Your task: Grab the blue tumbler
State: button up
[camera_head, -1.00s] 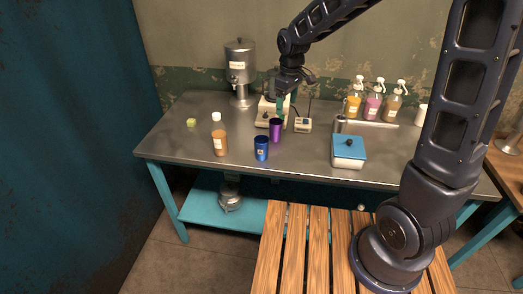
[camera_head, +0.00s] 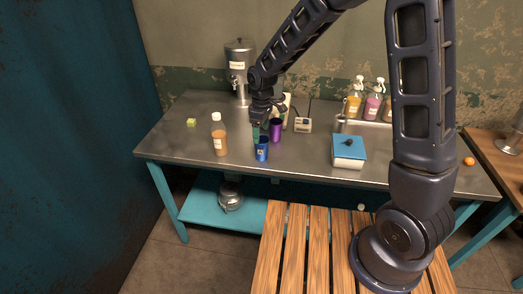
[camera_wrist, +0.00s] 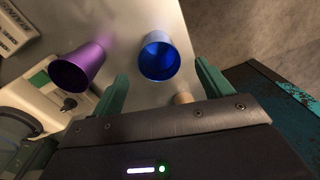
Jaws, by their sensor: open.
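The blue tumbler (camera_head: 262,150) stands upright near the front edge of the metal table. In the wrist view the blue tumbler (camera_wrist: 159,61) shows its open top, ahead of and between the two green fingers. My gripper (camera_wrist: 162,88) is open, with nothing held between its fingers. In the head view my gripper (camera_head: 264,128) is above and just behind the blue tumbler; one green finger shows there. I cannot tell whether a finger touches the tumbler.
A purple tumbler (camera_head: 275,131) stands close behind and right of the blue one; it also shows in the wrist view (camera_wrist: 78,70). The table's front edge is close.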

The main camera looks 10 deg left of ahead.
aim_at(261, 140)
jog(key=shift+s+d+f, duration=0.1)
jog(key=shift+f, duration=2.45)
jog(key=c, duration=1.1)
jog(key=shift+o, duration=0.2)
jog(key=shift+r, duration=0.1)
